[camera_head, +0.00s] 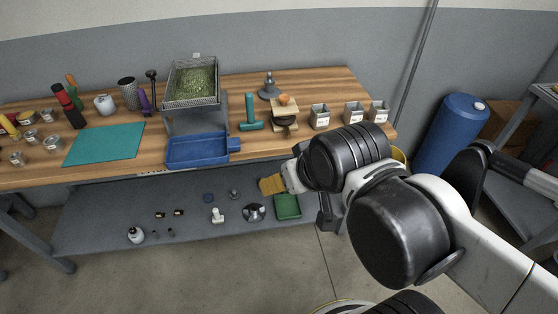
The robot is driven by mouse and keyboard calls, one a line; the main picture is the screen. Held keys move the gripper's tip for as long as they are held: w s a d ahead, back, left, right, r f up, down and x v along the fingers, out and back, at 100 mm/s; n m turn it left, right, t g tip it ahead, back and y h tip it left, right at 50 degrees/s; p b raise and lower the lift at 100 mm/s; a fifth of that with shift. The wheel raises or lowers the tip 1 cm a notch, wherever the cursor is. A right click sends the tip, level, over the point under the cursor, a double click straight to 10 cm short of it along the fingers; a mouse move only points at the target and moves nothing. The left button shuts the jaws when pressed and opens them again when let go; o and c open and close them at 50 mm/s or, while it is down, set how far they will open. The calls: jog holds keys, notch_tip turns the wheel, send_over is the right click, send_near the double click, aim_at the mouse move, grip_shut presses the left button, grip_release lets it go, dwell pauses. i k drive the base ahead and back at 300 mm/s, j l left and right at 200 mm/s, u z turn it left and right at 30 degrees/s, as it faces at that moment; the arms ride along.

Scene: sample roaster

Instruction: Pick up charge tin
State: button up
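Three small square metal tins with pale labels stand in a row at the right end of the wooden bench: a left tin (320,117), a middle tin (354,114) and a right tin (379,112). I cannot tell which object is the charge tin. Several small round tins also stand at the far left, one of them here (17,159). My gripper (282,183) is in front of the bench's front edge, below and left of the square tins and apart from them. A yellow-brown piece (271,185) shows at its tip. Its fingers are too small and hidden to read.
A blue tray (197,151), a teal hammer-like tool (251,115), a wire basket of green beans (191,84) and a teal mat (104,145) are on the bench. The lower shelf (105,219) holds several small items and a green tray (288,207). A blue barrel (450,135) stands right.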

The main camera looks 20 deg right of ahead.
aim_at(378, 113)
jog(key=z, duration=1.25)
jog(key=u, duration=1.45)
jog(key=z, duration=1.45)
jog(key=i+j+u, duration=0.1)
jog(key=j+u, duration=0.2)
jog(key=i+j+u, duration=0.15)
jog(key=j+u, duration=0.2)
jog(key=j, duration=0.1)
